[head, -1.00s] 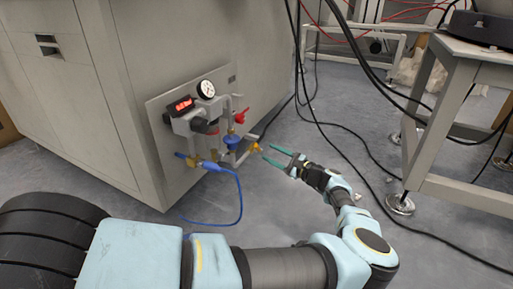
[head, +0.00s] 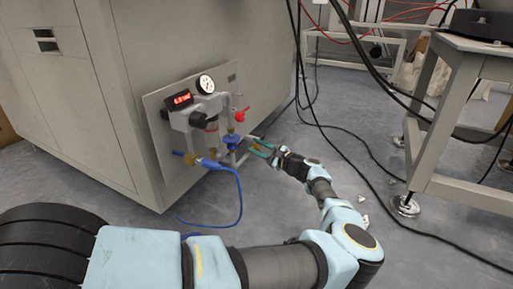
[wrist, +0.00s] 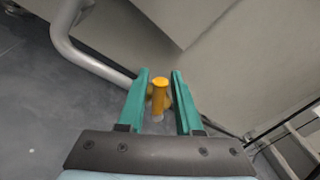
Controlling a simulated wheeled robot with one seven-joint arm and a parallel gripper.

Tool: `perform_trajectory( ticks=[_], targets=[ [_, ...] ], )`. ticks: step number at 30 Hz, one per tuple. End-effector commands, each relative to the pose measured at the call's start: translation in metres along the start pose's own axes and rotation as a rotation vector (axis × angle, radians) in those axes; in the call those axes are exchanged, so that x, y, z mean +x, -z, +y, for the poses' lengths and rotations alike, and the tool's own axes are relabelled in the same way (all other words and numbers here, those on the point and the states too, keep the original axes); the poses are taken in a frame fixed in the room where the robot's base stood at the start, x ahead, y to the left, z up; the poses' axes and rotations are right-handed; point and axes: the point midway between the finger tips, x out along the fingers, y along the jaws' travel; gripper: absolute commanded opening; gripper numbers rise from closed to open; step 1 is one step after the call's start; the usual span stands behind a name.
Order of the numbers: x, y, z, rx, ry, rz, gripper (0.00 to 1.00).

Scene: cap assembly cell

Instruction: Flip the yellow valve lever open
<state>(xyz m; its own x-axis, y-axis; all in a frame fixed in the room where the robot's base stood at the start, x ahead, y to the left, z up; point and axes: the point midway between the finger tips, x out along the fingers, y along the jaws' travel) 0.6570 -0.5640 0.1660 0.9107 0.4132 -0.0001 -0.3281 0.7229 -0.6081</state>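The yellow valve lever (wrist: 159,96) stands between the two teal fingers of my gripper (wrist: 160,94) in the wrist view. A narrow gap shows on each side of it, so the fingers appear open around it and not closed on it. Below it in that view is a metal fitting, partly hidden. In the head view my gripper (head: 262,149) is at the lower right of the valve panel (head: 160,130), with its fingers over the end of the grey pipe, where only a little yellow shows.
The panel carries a round gauge (head: 205,84), a red digital display (head: 179,99), a red handle (head: 242,114) and a blue valve (head: 231,138). A blue hose (head: 240,190) drops to the floor. Black cables (head: 345,135) and a metal table (head: 465,65) lie to the right.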

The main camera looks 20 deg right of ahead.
Motion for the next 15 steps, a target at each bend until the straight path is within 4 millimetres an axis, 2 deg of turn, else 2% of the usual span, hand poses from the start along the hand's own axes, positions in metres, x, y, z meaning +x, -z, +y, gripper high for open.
perform_trajectory(
  ticks=[1, 8, 15],
  targets=[
    [-0.0001, 0.0, 0.0, 0.0, 0.0, 0.0, 0.27],
    [-0.0003, 0.0001, 0.0, 0.0, 0.0, 0.0, 0.01],
    [-0.0003, 0.0001, 0.0, 0.0, 0.0, 0.0, 0.0]
  ],
)
